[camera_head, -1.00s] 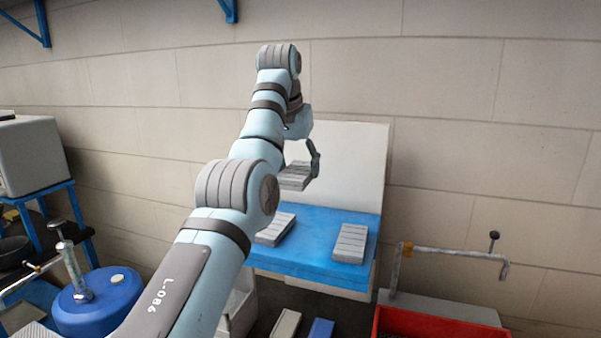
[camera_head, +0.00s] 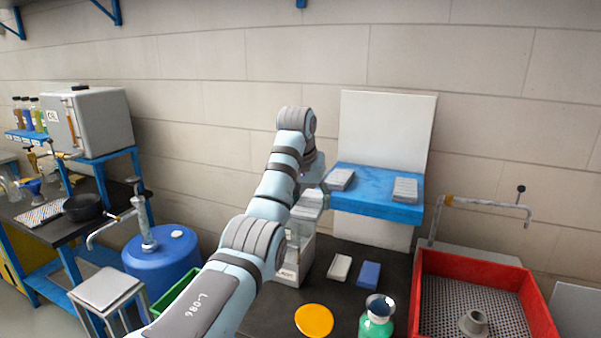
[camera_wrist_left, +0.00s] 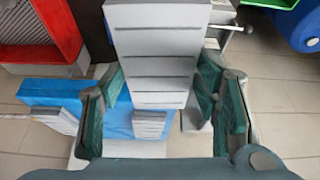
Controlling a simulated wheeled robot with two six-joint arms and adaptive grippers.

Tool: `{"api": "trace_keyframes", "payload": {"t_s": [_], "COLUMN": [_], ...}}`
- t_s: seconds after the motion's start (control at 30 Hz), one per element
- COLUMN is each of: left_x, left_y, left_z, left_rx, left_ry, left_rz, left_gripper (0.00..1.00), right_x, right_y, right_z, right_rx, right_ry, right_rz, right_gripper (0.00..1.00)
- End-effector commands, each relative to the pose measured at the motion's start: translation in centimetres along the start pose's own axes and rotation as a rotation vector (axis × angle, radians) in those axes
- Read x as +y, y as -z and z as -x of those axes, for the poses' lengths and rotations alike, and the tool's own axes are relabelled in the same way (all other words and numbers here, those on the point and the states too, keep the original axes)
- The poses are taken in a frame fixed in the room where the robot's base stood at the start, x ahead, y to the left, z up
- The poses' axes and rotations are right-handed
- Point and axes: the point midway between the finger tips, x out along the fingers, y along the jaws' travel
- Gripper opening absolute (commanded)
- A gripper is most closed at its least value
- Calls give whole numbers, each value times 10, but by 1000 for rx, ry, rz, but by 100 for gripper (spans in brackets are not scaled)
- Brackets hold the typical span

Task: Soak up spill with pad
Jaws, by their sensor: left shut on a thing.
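My left gripper (camera_head: 312,192) is shut on a grey ribbed pad (camera_wrist_left: 157,45). In the left wrist view its green fingers (camera_wrist_left: 160,95) press the pad from both sides. In the head view the held pad (camera_head: 308,210) is in front of the left end of a blue shelf, partly hidden by my arm. A flat, round orange patch (camera_head: 314,321), which looks like the spill, lies on the dark bench top below. My right gripper is not in view.
Two more grey pads lie on the blue shelf (camera_head: 372,203). A white block (camera_head: 340,267), a blue block (camera_head: 369,275) and a green bottle (camera_head: 376,318) stand near the patch. A red-walled tray (camera_head: 470,262) is at right, a blue drum (camera_head: 163,262) at left.

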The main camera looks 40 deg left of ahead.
Motion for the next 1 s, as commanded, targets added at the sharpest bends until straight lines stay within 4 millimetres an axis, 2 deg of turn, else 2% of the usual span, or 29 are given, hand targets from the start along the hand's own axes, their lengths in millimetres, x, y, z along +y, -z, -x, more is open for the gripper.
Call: {"api": "trace_keyframes", "payload": {"t_s": [0.27,0.37,0.6,0.7,0.9,1.0], "left_x": [-14,-16,-10,-1,16,17], "left_y": [-41,-66,-140,-150,-136,-137], "left_z": [-77,-112,-208,-239,-252,-259], "left_rx": [2,0,-12,-11,-9,-10], "left_ry": [17,15,-20,-24,-16,-15], "left_rz": [-13,-29,-55,-48,-49,-52], "left_gripper": [39,39,39,39,39,39], "right_x": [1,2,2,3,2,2], "right_y": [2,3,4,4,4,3], "right_z": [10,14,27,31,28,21], "right_rx": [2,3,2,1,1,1], "right_ry": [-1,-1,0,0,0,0], "right_rz": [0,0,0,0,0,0], "right_gripper": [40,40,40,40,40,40]}}
